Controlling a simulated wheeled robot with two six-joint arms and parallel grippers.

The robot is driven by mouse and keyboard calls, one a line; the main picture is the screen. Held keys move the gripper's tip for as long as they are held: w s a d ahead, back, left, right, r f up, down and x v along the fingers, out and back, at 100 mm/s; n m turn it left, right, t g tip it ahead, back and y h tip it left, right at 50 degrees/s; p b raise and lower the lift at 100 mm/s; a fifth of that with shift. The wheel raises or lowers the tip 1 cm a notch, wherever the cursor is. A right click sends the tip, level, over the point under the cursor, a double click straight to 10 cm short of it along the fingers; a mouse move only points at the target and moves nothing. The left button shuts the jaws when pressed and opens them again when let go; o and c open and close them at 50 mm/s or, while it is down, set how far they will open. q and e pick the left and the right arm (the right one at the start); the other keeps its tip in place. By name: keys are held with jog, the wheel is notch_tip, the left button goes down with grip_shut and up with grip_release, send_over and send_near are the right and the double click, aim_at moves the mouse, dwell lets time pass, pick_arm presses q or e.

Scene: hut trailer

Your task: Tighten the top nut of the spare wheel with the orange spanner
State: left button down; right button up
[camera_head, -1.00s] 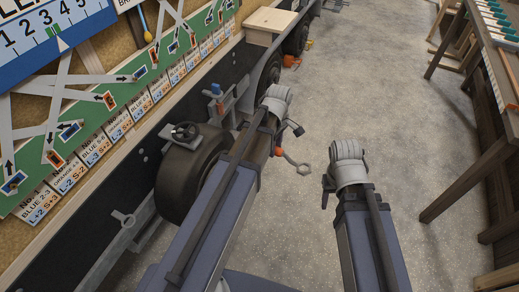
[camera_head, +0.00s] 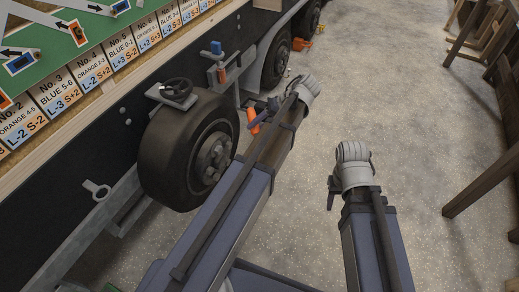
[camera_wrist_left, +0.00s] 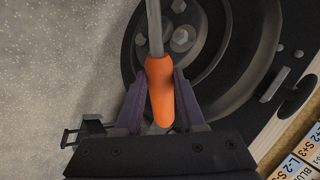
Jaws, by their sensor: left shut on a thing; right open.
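The spare wheel (camera_head: 185,150) stands upright against the trailer side in the head view, left of my left arm. Its hub with several nuts (camera_head: 214,158) faces right. My left gripper (camera_head: 258,113) is near the wheel's upper right and shut on the orange spanner (camera_head: 253,122). In the left wrist view, the fingers (camera_wrist_left: 159,82) clasp its orange handle (camera_wrist_left: 161,95). Its grey shaft runs up out of the frame, so its head is hidden. Wheel nuts (camera_wrist_left: 182,40) show behind and right of the shaft; contact cannot be told. My right gripper (camera_head: 332,190) is open and empty over the floor.
A dark handwheel bracket (camera_head: 176,93) sits above the spare wheel. A blue-topped clamp (camera_head: 217,50) and a road wheel (camera_head: 277,60) lie beyond. A grey ring lug (camera_head: 97,190) is at left. A wooden bench (camera_head: 490,180) stands right. Speckled floor between is clear.

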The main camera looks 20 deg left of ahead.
aim_at(254, 132)
pick_arm(q)
notch_tip(254, 132, down, 7)
jog(key=w+m+t+y+b, duration=0.2)
jog(key=m+t+y+b, duration=0.3)
jog(key=b, duration=1.7)
jog(key=y, duration=0.5)
jog(key=shift+w+a+f+m+t, duration=0.15)
jog(key=shift+w+a+m+t, duration=0.1)
jog(key=shift+m+t, duration=0.05)
